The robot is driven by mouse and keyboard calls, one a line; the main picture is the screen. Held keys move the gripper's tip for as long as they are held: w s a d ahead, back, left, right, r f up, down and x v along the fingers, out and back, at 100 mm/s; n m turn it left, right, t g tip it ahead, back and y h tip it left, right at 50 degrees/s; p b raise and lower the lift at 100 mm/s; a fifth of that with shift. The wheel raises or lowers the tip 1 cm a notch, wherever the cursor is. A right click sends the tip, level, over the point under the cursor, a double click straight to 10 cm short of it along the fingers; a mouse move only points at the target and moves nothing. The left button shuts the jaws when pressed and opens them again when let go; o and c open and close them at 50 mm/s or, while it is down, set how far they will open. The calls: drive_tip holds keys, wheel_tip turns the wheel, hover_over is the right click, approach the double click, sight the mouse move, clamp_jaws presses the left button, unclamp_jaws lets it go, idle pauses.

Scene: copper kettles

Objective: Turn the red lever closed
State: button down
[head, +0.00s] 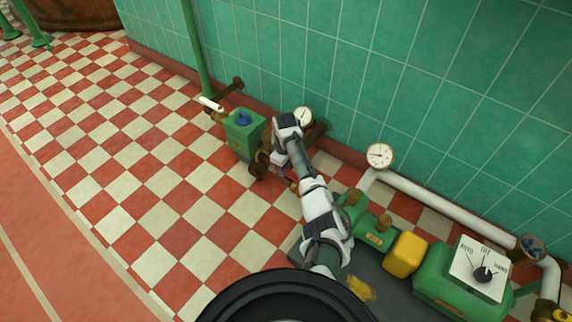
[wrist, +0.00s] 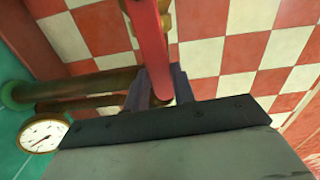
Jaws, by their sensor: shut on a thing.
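The red lever (wrist: 151,45) runs down from the top of the wrist view, with brass fittings beside its upper part. My gripper (wrist: 160,88) has its two dark fingers on either side of the lever's lower end and is shut on it. In the head view, my arm reaches down to the pipework by the green wall. A small bit of the red lever (head: 293,187) shows there beside my arm. My fingers and most of the lever are hidden behind my arm in that view.
A green box with a blue knob (head: 243,122) stands left of my arm. A pressure gauge (head: 379,155), a white pipe (head: 450,212), a yellow block (head: 405,254) and a green switch box (head: 465,285) lie to the right. The checkered floor (head: 130,190) at left is clear.

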drive_tip(key=s+d+n+p, duration=0.2)
drive_tip(key=s+n+p, duration=0.9)
drive_tip(key=n+p, duration=0.6)
drive_tip(key=shift+s+p, duration=0.35)
drive_tip(key=shift+p, duration=0.65)
drive_tip(key=shift+d, duration=0.1)
drive_tip(key=c, duration=1.2)
unclamp_jaws()
drive_tip(key=shift+o, duration=0.2)
wheel_tip(320, 180, up, 14)
drive_tip(key=p, duration=0.3)
drive_tip(key=shift+f, duration=0.1)
